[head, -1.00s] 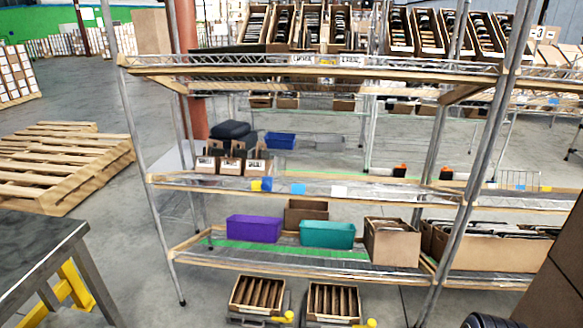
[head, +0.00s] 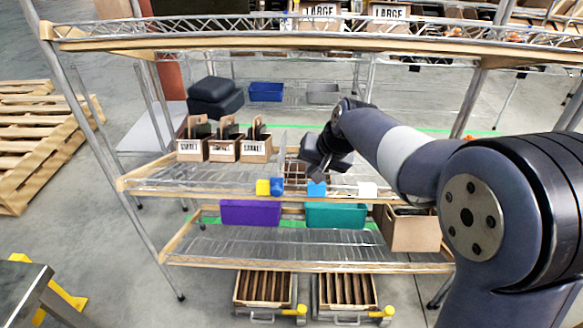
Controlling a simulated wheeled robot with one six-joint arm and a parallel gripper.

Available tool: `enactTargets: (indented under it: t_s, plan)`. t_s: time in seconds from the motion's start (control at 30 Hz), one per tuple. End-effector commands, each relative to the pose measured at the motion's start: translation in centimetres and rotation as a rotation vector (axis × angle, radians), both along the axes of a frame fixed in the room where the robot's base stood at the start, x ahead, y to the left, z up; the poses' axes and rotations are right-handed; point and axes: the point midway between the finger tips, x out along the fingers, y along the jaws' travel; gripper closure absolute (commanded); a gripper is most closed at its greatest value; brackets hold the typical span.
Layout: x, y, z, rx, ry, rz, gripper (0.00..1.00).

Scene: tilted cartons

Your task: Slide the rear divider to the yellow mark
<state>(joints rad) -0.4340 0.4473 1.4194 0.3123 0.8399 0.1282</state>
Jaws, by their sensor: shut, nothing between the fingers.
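The yellow mark (head: 262,187) is on the front edge of the middle shelf (head: 150,181). A blue mark (head: 277,186) sits right beside it. Another blue mark (head: 317,189) and a white one (head: 367,190) are further right. My gripper (head: 318,175) is dark, shut and empty, over the middle shelf behind the second blue mark, right of the yellow mark. I cannot make out the rear divider clearly; faint see-through edges show just left of my gripper, and my arm hides part of the shelf to the right.
Several small labelled cartons (head: 223,149) with dark contents stand at the left of the middle shelf. Below are a purple bin (head: 250,212), a teal bin (head: 336,215) and a cardboard box (head: 411,232). The upper shelf's wooden edge (head: 250,42) crosses above.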

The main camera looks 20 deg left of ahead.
Motion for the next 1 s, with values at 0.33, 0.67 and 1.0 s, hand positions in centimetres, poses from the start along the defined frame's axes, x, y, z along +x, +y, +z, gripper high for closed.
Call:
enactTargets:
  t_s: [0.33,0.67,1.0]
  plan:
    - [1.7,2.4,-5.7,-0.003,0.006,0.002,1.0]
    - [2.5,5.9,-9.5,-0.001,0.002,0.004,1.0]
    - [2.5,7.2,-10.2,-0.001,0.001,0.0,1.0]
